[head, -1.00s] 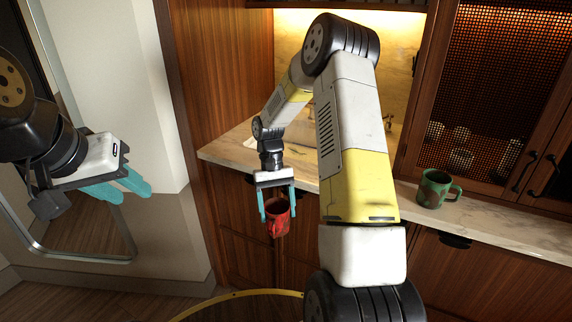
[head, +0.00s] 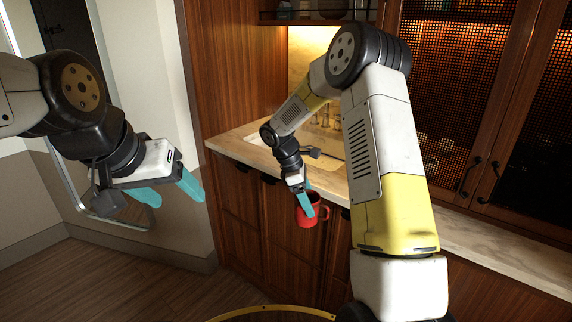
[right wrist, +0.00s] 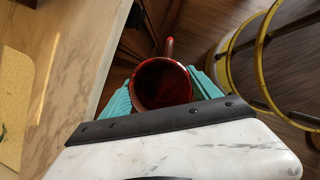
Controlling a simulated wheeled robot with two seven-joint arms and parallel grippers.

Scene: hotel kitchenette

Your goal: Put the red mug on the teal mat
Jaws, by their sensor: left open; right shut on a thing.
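The red mug (head: 309,212) hangs in the air in front of the counter in the head view. My right gripper (head: 307,203) is shut on it, with teal fingers on its sides. In the right wrist view the mug (right wrist: 161,84) shows from above between the fingers, its inside dark and its handle pointing away. My left gripper (head: 172,193) is open and empty at the left, in front of the pale wall. I see no teal mat in these frames.
The marble counter (head: 480,255) runs along the back, with a sink (head: 330,150) set in it. Wooden cabinets (head: 235,215) stand below. A round yellow-rimmed thing (right wrist: 232,48) shows beside the mug. Floor (head: 110,280) is clear at lower left.

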